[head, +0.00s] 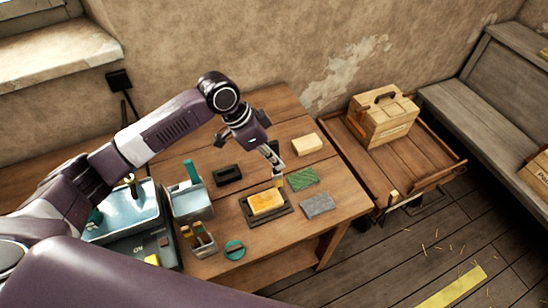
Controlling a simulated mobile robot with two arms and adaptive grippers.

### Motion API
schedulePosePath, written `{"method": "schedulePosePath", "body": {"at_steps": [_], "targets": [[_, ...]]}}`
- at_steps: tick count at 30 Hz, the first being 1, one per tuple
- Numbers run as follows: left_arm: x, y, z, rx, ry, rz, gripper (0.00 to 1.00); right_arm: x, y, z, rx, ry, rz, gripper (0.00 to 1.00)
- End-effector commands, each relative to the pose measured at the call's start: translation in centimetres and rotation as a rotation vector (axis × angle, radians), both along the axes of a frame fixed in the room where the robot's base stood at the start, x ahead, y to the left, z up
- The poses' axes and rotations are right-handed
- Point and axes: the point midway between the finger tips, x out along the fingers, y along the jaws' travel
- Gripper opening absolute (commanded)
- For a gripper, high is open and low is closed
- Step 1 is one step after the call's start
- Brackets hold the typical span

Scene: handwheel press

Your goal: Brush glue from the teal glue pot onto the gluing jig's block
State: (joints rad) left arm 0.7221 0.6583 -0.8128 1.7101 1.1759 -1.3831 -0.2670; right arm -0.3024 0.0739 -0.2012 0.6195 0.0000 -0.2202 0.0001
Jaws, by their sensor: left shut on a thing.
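My left gripper (272,152) points down above the far right corner of the gluing jig. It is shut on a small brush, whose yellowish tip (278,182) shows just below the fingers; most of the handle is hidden. The gluing jig (284,219) is a dark, flat tray on the wooden table. Its block (267,203) lies inside and looks yellow-orange on top. The brush tip is close to the block's far right edge; I cannot tell whether they touch. The round teal glue pot (234,250) stands near the table's front edge, left of the jig. My right gripper is out of view.
A green pad (303,179), a grey pad (318,206) and a pale block (306,144) lie right of the jig. A dark holder (228,175), a grey bin (192,202) and a small caddy (203,242) stand left. A wooden cart (431,164) carries a toolbox (383,120).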

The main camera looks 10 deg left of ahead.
Motion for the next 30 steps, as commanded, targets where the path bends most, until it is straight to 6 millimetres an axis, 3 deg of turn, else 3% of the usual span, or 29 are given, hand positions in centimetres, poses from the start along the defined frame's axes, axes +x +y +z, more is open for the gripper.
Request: {"method": "schedulePosePath", "body": {"at_steps": [1, 10, 30], "targets": [[0.0, -0.1, 0.9, -0.001, 0.000, 0.001, 0.00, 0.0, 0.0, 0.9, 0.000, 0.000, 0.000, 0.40], [0.6, -0.2, 2.8, -0.001, 0.000, 0.008, 0.00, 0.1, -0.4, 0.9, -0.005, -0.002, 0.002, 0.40], [0.6, -0.1, 2.9, -0.001, -0.001, 0.009, 0.00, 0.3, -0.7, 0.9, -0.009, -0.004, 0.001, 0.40]]}}
